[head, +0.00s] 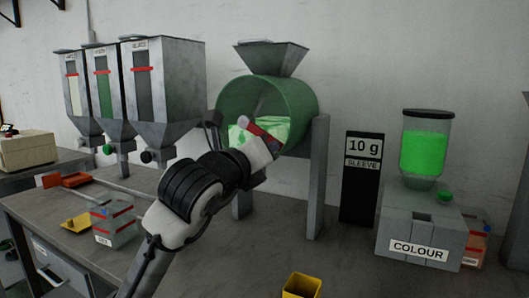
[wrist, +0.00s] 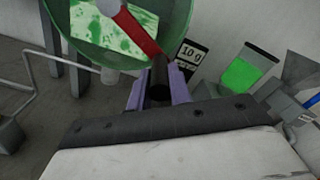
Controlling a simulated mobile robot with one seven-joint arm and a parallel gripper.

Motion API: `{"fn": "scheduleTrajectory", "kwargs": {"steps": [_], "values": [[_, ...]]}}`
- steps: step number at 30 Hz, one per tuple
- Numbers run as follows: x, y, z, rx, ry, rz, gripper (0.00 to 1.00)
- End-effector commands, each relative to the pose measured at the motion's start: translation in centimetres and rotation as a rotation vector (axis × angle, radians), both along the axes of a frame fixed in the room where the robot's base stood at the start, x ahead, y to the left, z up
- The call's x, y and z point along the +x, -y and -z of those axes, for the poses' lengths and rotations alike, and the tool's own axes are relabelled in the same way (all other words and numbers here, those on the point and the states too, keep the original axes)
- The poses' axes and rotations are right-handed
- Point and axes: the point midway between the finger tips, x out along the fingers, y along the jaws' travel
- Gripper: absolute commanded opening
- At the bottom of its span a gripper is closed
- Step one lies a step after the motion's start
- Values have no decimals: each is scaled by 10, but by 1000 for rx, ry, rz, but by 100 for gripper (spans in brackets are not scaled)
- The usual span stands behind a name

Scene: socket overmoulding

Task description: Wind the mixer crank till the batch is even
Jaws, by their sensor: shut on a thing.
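The mixer is a green drum (head: 300,95) under a grey hopper (head: 272,58), held on grey legs. Through its front, the batch (head: 240,132) shows as white with green patches and specks; it also shows in the wrist view (wrist: 90,28). A red crank arm (wrist: 138,32) runs from a pale hub to a dark handle (wrist: 160,76). My gripper (wrist: 158,88) has its purple fingers shut on that handle, one on each side. In the head view my wrist hides the handle and part of the drum front.
Three grey hoppers (head: 160,80) stand left of the mixer. A black "10 g sleeve" sign (head: 361,185) and the colour dispenser (head: 425,145) with bright green contents stand right. A clear red-banded box (head: 114,222) and a yellow cup (head: 302,286) are on the bench.

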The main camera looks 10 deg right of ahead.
Motion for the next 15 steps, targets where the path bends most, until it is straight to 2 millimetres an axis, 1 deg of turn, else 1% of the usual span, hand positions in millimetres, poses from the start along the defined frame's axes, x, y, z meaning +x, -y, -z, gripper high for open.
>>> {"fn": "scheduleTrajectory", "kwargs": {"steps": [7, 8, 9, 12, 15], "values": [[0, 0, 1, -1, -4, 1, 0], [0, 0, 1, -1, -4, 1, 22], [0, 0, 1, 0, -5, 0, 28], [0, 0, 1, -1, -4, 0, 41], [0, 0, 1, -2, -3, 0, 41]]}}
